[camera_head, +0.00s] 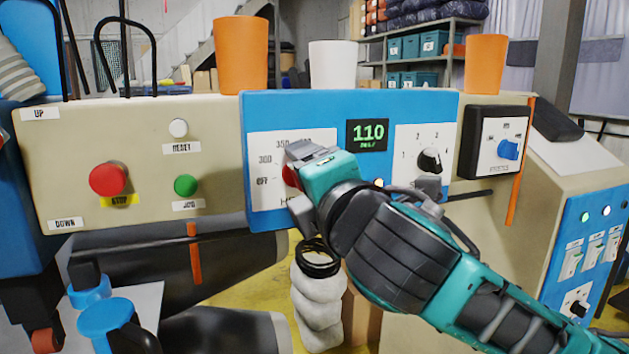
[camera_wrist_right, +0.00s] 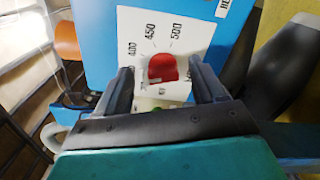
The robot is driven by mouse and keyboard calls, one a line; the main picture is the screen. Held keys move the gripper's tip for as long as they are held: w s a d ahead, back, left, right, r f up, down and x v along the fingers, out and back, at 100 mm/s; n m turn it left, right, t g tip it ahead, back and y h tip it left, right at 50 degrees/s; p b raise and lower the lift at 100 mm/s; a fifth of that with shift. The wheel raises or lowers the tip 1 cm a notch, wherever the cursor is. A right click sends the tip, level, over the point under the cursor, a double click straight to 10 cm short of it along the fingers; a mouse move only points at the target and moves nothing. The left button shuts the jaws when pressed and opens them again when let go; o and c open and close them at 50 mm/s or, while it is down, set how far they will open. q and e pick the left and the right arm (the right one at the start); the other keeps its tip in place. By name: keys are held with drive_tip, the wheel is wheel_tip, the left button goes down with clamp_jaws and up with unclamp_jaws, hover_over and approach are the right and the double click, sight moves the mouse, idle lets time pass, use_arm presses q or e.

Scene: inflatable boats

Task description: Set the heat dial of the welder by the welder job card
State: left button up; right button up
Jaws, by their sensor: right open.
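The welder's blue control panel (camera_head: 352,101) faces me, with a green 110 readout (camera_head: 368,134). The red heat dial (camera_head: 290,176) sits on a white scale plate at its left, mostly hidden by my right gripper (camera_head: 297,181). OFF, 300 and 350 show on the plate. In the right wrist view the red dial (camera_wrist_right: 162,68) lies between the two spread fingers of my right gripper (camera_wrist_right: 161,80), with 400, 450 and 500 around it. The dial's pointer is not clear. I cannot make out a job card. My left gripper is not in view.
Left of the panel are a red stop button (camera_head: 109,178) and a green button (camera_head: 186,186). Orange cups (camera_head: 240,55) and a white cup (camera_head: 333,65) stand along the top.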

use_arm(q)
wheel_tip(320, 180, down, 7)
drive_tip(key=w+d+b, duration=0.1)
drive_tip(key=b, duration=0.8)
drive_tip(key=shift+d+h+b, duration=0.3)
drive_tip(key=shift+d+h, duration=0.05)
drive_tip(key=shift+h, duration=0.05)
use_arm(e)
drive_tip(key=v, duration=1.3)
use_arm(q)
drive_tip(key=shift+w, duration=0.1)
use_arm(e)
drive_tip(key=shift+w, duration=0.1)
